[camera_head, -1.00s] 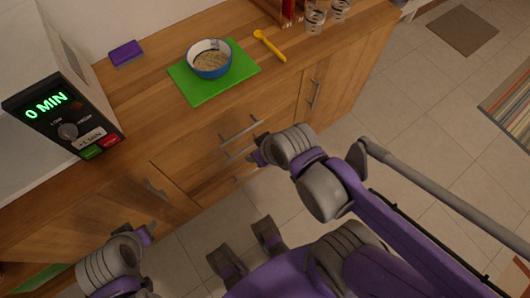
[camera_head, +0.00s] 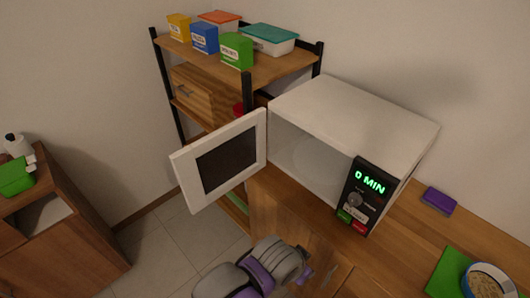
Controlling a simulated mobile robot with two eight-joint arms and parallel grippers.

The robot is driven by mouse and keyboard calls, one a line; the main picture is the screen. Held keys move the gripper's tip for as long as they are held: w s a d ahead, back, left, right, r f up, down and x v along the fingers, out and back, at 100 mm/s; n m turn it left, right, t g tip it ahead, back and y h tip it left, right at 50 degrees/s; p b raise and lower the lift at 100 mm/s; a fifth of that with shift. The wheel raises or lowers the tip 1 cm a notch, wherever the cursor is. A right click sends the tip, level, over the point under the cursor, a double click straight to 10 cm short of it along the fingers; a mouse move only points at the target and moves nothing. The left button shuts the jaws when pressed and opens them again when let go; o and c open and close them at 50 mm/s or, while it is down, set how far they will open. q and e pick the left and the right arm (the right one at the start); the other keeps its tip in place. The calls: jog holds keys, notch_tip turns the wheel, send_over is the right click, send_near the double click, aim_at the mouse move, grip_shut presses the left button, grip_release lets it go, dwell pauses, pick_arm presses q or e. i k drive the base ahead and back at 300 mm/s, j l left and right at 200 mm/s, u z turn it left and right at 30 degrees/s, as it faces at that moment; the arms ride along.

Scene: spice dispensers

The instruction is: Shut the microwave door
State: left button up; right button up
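The white microwave (camera_head: 355,107) stands on the wooden counter, its black control panel (camera_head: 364,194) showing "0 MIN" in green. Its door (camera_head: 221,160), white-framed with a dark window, is swung wide open to the left, and the cavity shows. One of my arms, grey and purple, is at the bottom centre, below and in front of the microwave and apart from the door. Its gripper, near the counter front, is only partly seen; its fingers are not clear. I cannot surely tell which arm it is. No other gripper is in view.
A shelf rack (camera_head: 262,66) with boxes and lidded containers stands behind the door. A purple sponge (camera_head: 438,201), a green board (camera_head: 449,275) and a bowl (camera_head: 488,282) are on the counter at right. A wooden cabinet (camera_head: 75,225) stands at left. The floor between is clear.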

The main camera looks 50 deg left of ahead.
aim_at(206, 169)
jog(key=j+u, duration=0.35)
jog(key=u, duration=0.15)
jog(key=j+u, duration=0.8)
jog(key=u, duration=0.15)
jog(key=i+j+u, duration=0.2)
jog(key=u, duration=0.3)
jog(key=i+j+z, duration=0.15)
jog(key=z, duration=0.2)
jog(key=i+j+z, duration=0.1)
jog(key=j+z, duration=0.25)
jog(key=i+j+z, duration=0.1)
jog(key=z, duration=0.3)
jog(key=j, duration=0.1)
